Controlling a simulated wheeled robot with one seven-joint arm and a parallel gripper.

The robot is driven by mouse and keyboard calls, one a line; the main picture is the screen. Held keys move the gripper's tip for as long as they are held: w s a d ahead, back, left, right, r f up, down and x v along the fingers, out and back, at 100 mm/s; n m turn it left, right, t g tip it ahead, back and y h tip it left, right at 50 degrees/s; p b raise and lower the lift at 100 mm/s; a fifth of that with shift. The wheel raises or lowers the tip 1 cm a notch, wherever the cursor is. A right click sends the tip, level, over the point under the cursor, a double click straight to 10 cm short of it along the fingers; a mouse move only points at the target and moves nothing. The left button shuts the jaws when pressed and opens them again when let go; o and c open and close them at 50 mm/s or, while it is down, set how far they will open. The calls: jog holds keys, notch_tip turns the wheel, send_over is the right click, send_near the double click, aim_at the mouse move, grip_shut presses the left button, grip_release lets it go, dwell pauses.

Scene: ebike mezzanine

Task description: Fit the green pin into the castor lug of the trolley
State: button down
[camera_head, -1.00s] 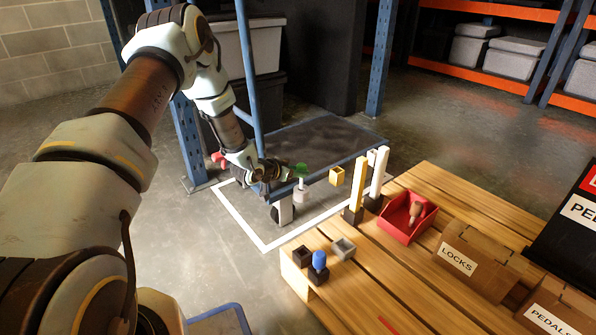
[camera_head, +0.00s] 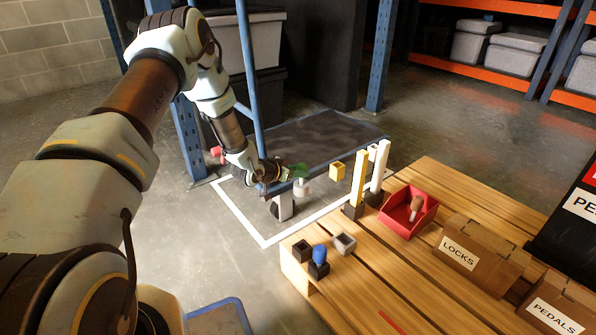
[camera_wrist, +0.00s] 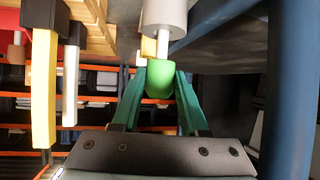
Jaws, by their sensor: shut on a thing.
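My gripper (camera_head: 284,174) is at the near corner of the trolley, shut on the green head of the pin (camera_head: 300,170). In the wrist view, its teal fingers (camera_wrist: 159,82) clasp both sides of the green pin head (camera_wrist: 160,80). A thin pale shaft runs from the head to a light grey cylinder, which looks like the castor lug (camera_wrist: 166,14). In the head view, this pale lug (camera_head: 302,188) is directly below the green head. The shaft appears lined up with the lug; how deep it sits is hidden. The trolley (camera_head: 322,136) has a dark deck and blue frame.
A yellow square socket (camera_head: 336,170) is right of the lug. Yellow (camera_head: 358,182) and white (camera_head: 379,165) posts, a red bin (camera_head: 408,226), a blue-topped peg (camera_head: 319,254) and boxes stand on the wooden pallet (camera_head: 380,275). A blue rack upright (camera_head: 188,138) is behind my arm.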

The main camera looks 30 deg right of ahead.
aim_at(298, 186)
jog(key=shift+f+b, duration=1)
jog(key=shift+f, duration=0.7)
jog(key=shift+c, duration=1.7)
grip_release()
jog(key=p+v, duration=0.4)
jog(key=v, duration=0.7)
